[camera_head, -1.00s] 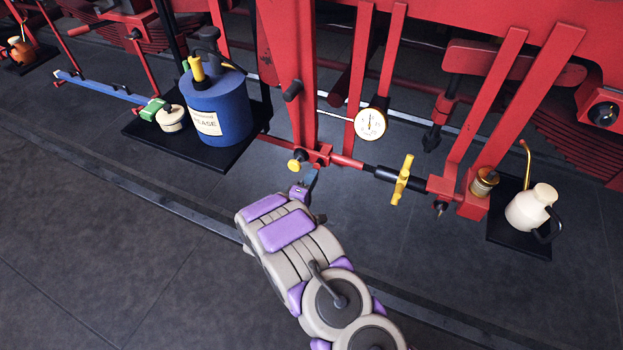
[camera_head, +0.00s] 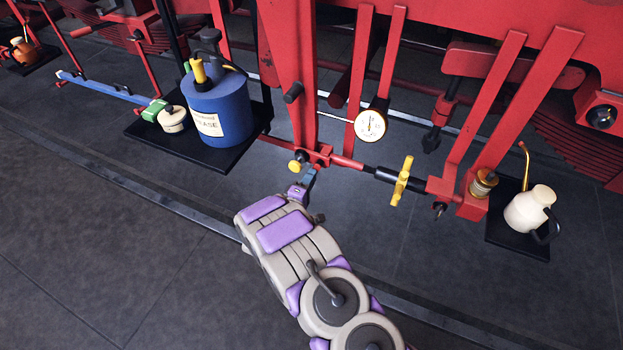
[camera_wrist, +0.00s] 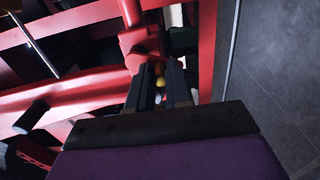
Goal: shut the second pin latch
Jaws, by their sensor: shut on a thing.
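A pin latch with a round yellow knob (camera_head: 296,166) sits at the lower end of the upright red post, on the red joint block (camera_head: 318,155). My gripper (camera_head: 309,175) is right at this block, just right of the knob. In the wrist view my gripper (camera_wrist: 160,90) has its two dark fingers close together at the red fitting (camera_wrist: 143,50), with a small yellow part (camera_wrist: 160,81) showing between them. The gripper is shut on a part of the latch, mostly hidden by the fingers. Whether the pin is seated cannot be seen.
A horizontal rod with a yellow handle (camera_head: 402,180) runs right from the block. A round white gauge (camera_head: 371,125) hangs above it. A blue grease can (camera_head: 218,108) stands on a black tray at left. A cream oil can (camera_head: 530,208) stands at right. The floor in front is clear.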

